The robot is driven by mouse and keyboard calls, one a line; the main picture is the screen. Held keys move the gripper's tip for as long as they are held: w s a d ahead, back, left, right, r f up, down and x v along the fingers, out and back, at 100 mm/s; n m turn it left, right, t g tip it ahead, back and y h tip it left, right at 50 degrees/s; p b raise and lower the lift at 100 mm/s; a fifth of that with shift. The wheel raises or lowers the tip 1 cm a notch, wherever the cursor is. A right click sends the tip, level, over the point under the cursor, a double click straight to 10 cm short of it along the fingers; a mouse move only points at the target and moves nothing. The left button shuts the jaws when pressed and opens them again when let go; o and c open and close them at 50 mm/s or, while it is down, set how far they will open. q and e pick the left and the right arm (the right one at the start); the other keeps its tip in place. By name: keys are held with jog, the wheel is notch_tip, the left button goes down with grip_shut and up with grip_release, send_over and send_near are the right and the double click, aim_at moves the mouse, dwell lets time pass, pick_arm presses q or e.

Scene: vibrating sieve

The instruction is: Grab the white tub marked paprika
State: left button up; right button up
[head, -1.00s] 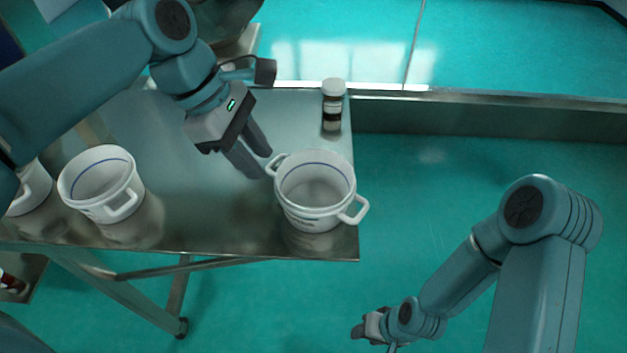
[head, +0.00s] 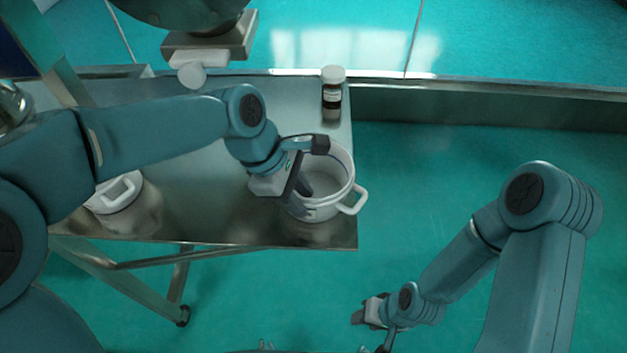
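A white two-handled tub (head: 330,208) stands upright near the right end of the metal table. Its right handle shows; its left handle is hidden by my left gripper. Any marking on it is too small to read. My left gripper (head: 299,194) is at the tub's left side, its fingers apart, one reaching over the rim. I cannot tell whether they touch the tub. A second white tub (head: 118,196) is at the left of the table, mostly hidden by my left arm. My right gripper (head: 368,313) is low over the floor, away from the table, its fingers unclear.
A steel fixture (head: 210,45) overhangs the back left. The table middle is bare, and the floor to the right is clear.

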pick_arm(q)
jog(key=shift+x, duration=0.95)
jog(key=shift+a, duration=0.1)
jog(key=shift+w, duration=0.1)
grip_shut()
